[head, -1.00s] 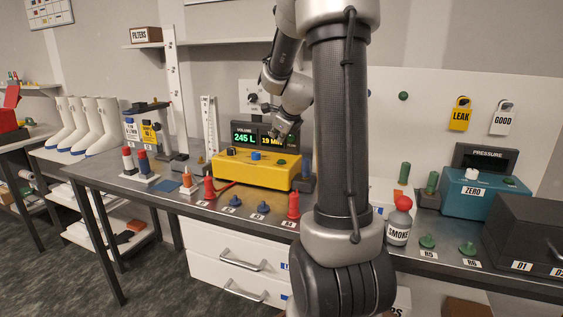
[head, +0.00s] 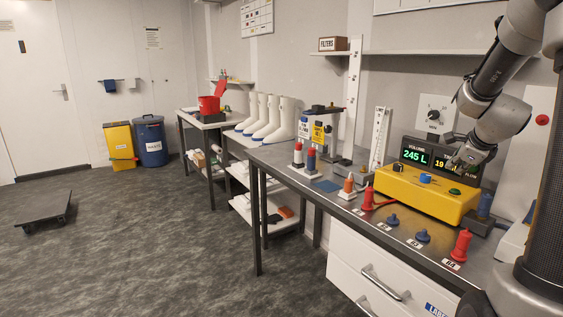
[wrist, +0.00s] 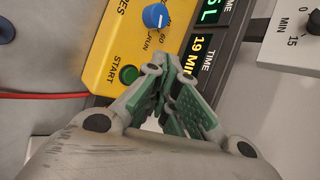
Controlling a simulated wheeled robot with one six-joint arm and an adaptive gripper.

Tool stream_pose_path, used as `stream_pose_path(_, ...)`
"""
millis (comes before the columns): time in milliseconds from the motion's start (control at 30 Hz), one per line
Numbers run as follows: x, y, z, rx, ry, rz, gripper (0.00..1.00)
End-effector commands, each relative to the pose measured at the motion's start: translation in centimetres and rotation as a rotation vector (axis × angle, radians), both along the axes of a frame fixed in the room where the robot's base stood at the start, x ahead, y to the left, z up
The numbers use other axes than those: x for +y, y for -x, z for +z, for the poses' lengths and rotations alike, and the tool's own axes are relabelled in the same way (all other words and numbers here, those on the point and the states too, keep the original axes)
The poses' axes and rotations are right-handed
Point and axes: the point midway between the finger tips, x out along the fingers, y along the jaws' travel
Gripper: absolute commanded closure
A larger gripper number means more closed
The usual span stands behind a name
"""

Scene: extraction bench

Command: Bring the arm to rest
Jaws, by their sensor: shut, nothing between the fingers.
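My gripper (head: 466,160) hangs over the back right of the yellow control box (head: 400,192) on the bench, in front of the dark display reading 245 L. In the wrist view my green-padded gripper fingers (wrist: 176,98) are closed together with nothing between them. The yellow box (wrist: 112,50) lies beyond them, with its blue knob (wrist: 155,15) and green START button (wrist: 129,74). I cannot tell how far the fingertips are from the box or display.
The bench (head: 329,199) carries red plugs (head: 461,245), blue plugs (head: 422,236) and an orange-topped piece (head: 348,186). White boots (head: 266,117) stand on a further table. A low dark trolley (head: 44,208) sits on the floor at left; the floor between is clear.

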Motion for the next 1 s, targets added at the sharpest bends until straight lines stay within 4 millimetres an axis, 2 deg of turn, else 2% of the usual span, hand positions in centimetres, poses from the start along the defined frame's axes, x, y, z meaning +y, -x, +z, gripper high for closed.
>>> stream_pose_path(100, 2.6, 4.2, -3.3, 0.212, 0.166, 0.382, 1.00)
stream_pose_path(167, 4.6, 7.2, -3.5, 0.301, 0.265, 0.629, 1.00)
stream_pose_path(267, 8.8, 12.8, -2.6, 0.408, 0.441, 1.079, 1.00)
stream_pose_path(300, 10.6, 15.4, -2.0, 0.439, 0.516, 1.268, 1.00)
stream_pose_path(400, 13.8, 21.2, -0.7, 0.482, 0.677, 1.650, 1.00)
stream_pose_path(533, 16.4, 26.7, 0.6, 0.495, 0.844, 1.936, 1.00)
stream_pose_path(600, 17.2, 28.3, 1.2, 0.485, 0.913, 1.977, 1.00)
stream_pose_path(700, 18.2, 29.1, 2.1, 0.443, 1.009, 1.991, 1.00)
stream_pose_path(833, 19.2, 29.2, 3.3, 0.389, 1.089, 1.992, 1.00)
stream_pose_path(1000, 19.5, 29.2, 3.5, 0.376, 1.105, 1.996, 1.00)
